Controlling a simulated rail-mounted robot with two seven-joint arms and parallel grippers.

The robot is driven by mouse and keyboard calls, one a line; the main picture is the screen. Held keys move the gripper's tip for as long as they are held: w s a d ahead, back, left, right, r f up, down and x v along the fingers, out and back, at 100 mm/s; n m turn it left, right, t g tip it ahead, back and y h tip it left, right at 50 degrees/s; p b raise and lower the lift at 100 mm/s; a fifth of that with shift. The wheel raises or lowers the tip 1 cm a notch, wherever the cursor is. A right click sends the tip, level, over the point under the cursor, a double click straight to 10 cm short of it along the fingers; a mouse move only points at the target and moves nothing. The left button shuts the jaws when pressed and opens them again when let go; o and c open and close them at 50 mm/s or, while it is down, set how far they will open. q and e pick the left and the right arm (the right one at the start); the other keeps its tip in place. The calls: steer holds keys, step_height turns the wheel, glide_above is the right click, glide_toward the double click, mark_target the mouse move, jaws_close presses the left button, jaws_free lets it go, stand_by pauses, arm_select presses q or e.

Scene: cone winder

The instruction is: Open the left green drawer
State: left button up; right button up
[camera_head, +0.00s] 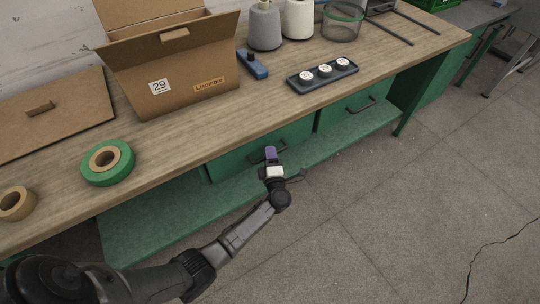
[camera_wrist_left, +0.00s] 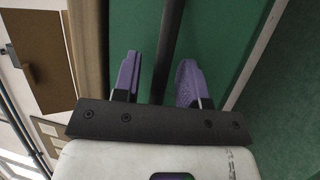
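The left green drawer (camera_head: 228,162) is under the workbench top and looks shut. Its dark handle (camera_head: 256,156) is partly hidden by my left gripper (camera_head: 271,153), which is at the drawer front. In the left wrist view the dark handle bar (camera_wrist_left: 168,45) runs between the two purple fingers of my left gripper (camera_wrist_left: 158,75). The fingers are apart, with a clear gap on the left side of the bar; contact on the right side is hard to tell. My right gripper is not in view.
A second green drawer (camera_head: 340,112) with a dark handle is to the right. A green lower shelf (camera_head: 150,222) runs below the drawers. The wooden benchtop (camera_head: 205,137) overhangs them and carries a cardboard box (camera_head: 185,75) and green tape (camera_head: 107,162). The floor in front is clear.

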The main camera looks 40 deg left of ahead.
arm_select(q)
steer(key=shift+c, duration=0.5)
jaws_close()
